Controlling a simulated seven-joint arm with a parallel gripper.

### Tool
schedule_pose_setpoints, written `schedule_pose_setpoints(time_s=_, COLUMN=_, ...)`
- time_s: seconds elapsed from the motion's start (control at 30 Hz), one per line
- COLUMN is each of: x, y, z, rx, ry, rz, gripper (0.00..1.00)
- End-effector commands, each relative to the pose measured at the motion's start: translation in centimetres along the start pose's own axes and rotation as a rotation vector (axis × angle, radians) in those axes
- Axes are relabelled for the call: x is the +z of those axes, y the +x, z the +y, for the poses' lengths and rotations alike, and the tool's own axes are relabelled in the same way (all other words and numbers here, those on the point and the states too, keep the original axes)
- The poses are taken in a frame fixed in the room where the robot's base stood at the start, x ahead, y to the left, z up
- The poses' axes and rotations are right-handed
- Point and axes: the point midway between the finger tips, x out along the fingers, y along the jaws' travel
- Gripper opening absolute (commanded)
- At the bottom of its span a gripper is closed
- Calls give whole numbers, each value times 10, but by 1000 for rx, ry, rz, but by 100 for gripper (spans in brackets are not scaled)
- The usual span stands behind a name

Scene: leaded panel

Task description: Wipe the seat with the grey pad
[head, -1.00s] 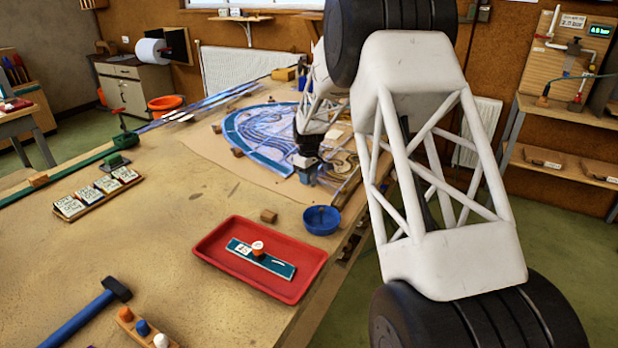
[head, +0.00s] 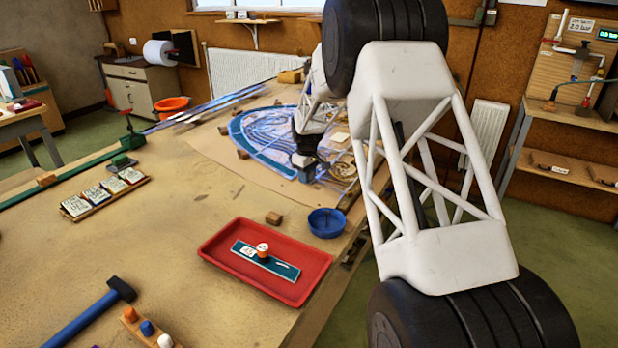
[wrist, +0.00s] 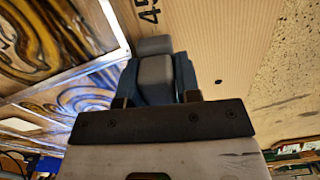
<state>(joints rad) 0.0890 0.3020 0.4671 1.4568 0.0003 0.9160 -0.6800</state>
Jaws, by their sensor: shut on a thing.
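My gripper (wrist: 156,82) is shut on a grey pad (wrist: 155,46), seen between the fingers in the wrist view. The gripper (head: 304,164) is at the right part of the leaded panel (head: 245,136) in the head view, low over it. In the wrist view the panel (wrist: 62,100) shows amber swirled glass and pale strips left of the gripper. I cannot make out the seat for certain; the gripper and arm cover that part. Whether the pad touches the surface is not clear.
A red tray (head: 216,252) holds a teal strip with an orange-and-white knob (head: 262,250). A blue bowl (head: 327,222), a wooden block (head: 274,218), a hammer (head: 92,308) and a rack of cards (head: 104,193) are on the bench (head: 150,240). The bench middle is clear.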

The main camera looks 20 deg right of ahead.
Motion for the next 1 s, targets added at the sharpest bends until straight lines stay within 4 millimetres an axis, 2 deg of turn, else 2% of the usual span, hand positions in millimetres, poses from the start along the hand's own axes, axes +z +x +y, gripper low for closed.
schedule_pose_setpoints(time_s=0.47, x=2, y=0, z=0, rx=0, ry=1, rz=0, gripper=12)
schedule_pose_setpoints(time_s=1.0, x=27, y=0, z=0, rx=0, ry=0, rz=1, gripper=12)
